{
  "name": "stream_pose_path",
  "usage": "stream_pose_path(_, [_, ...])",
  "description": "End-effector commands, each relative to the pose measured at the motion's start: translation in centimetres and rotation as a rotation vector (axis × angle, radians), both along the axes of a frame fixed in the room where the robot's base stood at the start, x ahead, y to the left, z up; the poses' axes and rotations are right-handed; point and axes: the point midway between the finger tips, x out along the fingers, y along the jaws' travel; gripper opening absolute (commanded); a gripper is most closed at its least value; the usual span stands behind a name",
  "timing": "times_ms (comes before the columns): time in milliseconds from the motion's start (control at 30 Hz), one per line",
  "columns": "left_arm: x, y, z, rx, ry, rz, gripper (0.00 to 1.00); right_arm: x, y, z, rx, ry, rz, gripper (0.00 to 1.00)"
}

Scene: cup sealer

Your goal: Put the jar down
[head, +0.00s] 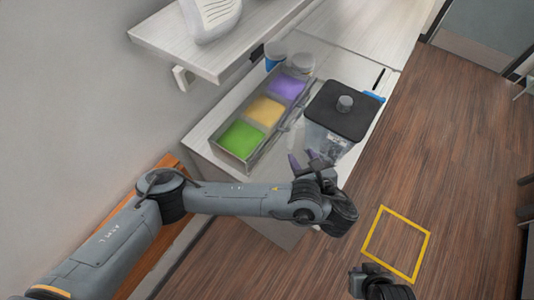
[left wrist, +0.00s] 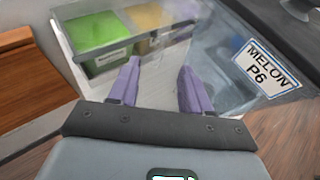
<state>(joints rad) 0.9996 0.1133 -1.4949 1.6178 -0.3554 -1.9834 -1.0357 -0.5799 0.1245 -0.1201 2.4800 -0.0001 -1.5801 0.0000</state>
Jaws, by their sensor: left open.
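A clear jar with a black lid and round knob (head: 345,103) stands upright on the white counter. In the left wrist view its side fills the upper right, with a label (left wrist: 262,68) reading MELON P6. My left gripper (head: 305,161) is at the near side of the jar, at the counter's front end. Its two purple fingers are spread with nothing between them, in the left wrist view too (left wrist: 158,75). The jar is outside the fingers; whether one touches it I cannot tell. Part of my right gripper (head: 372,280) shows at the bottom edge; its fingers are unclear.
A tray (head: 217,152) with green, yellow and purple compartments lies left of the jar. A blue cup (head: 275,55) and a clear container (head: 301,62) stand behind it. A shelf (head: 160,45) overhangs at the left. A yellow square (head: 368,235) marks the floor.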

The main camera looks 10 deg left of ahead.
Motion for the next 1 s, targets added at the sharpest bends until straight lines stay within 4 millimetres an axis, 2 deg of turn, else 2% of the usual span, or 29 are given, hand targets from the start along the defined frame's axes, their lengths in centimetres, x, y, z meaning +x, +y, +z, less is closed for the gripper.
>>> stream_pose_path(167, [-1.7, -0.8, -1.0, -0.102, 0.039, 0.012, 0.48, 0.0, 0.0, 0.0, 0.001, 0.0, -0.001, 0.0])
stream_pose_path(267, [-3.7, -1.8, -2.3, -0.265, 0.095, 0.045, 0.48, 0.0, 0.1, 0.0, 0.002, 0.0, -0.001, 0.0])
stream_pose_path(433, [-8.2, -2.9, -4.5, -0.684, 0.219, 0.214, 0.48, 0.0, 0.1, 0.0, 0.005, 0.001, -0.004, 0.0])
stream_pose_path(567, [-11.1, -1.9, -5.7, -1.031, 0.286, 0.456, 0.48, 0.0, 0.2, 0.0, 0.007, 0.001, -0.005, 0.0])
stream_pose_path(667, [-12.7, 0.3, -6.5, -1.263, 0.295, 0.686, 0.48, 0.0, 0.2, 0.0, 0.008, 0.001, -0.005, 0.0])
stream_pose_path(767, [-14.3, 3.6, -7.6, -1.456, 0.262, 0.942, 0.48, 0.0, 0.2, 0.0, 0.007, 0.001, -0.005, 0.0])
stream_pose_path(900, [-16.8, 9.6, -9.3, -1.648, 0.139, 1.298, 0.48, 0.0, 0.2, 0.0, 0.007, 0.001, -0.005, 0.0])
stream_pose_path(1000, [-18.8, 14.0, -10.3, -1.729, 0.014, 1.51, 0.48, 0.0, 0.2, 0.0, 0.007, 0.001, -0.004, 0.0])
